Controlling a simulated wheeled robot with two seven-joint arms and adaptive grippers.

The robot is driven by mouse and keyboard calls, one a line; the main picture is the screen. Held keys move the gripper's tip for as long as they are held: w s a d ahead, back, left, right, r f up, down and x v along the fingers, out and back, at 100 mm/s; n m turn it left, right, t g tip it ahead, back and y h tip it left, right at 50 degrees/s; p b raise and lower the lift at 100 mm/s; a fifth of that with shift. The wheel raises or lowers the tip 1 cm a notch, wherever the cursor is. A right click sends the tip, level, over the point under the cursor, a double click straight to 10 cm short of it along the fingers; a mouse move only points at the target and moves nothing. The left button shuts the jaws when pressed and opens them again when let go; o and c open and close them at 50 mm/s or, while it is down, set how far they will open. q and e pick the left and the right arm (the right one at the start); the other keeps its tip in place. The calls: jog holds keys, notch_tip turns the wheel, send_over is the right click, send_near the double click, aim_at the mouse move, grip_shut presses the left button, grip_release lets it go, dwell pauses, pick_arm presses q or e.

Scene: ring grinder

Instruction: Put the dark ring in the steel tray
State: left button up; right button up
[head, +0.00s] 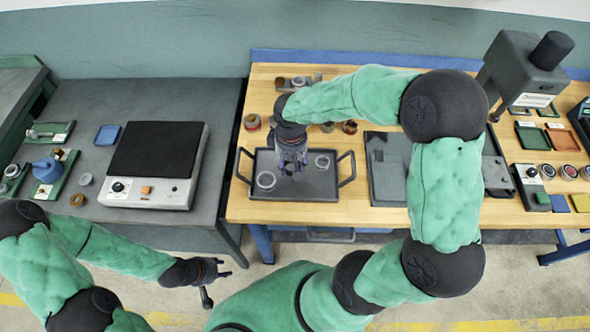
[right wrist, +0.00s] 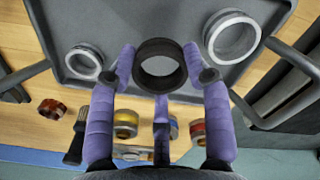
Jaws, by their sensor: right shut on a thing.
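A dark ring (right wrist: 160,87) is held between the purple fingers of my right gripper (right wrist: 160,72) in the right wrist view. The grey tray (head: 325,190) with two side handles lies on the wooden bench and shows behind the ring in the right wrist view (right wrist: 150,15). My right gripper (head: 292,166) points down above the tray in the head view, where the dark ring cannot be made out clearly. The height of the ring over the tray floor is unclear. My left gripper (head: 214,285) is open and empty, low at the front of the grey table.
Two light metal rings lie in the tray, one left (head: 266,180) and one right (head: 322,162). Several coloured rings stand behind it. A dark flat fixture (head: 387,178) is right of the tray; a white machine with a black top (head: 158,150) is on the grey table.

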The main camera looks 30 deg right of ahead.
jog(key=shift+d+f, duration=0.35)
jog(key=shift+d+f+b, duration=0.15)
jog(key=shift+f+b, duration=0.2)
jog(key=shift+f, duration=0.55)
jog(key=shift+d+f+b, duration=0.1)
jog(key=shift+f+b, duration=0.2)
jog(key=shift+f, duration=0.6)
jog(key=shift+f, duration=0.15)
jog(key=o, duration=1.2)
jog(key=shift+r, duration=0.3)
notch_tip(320, 180, up, 12)
jog(key=p, duration=0.3)
jog(key=shift+f, duration=0.1)
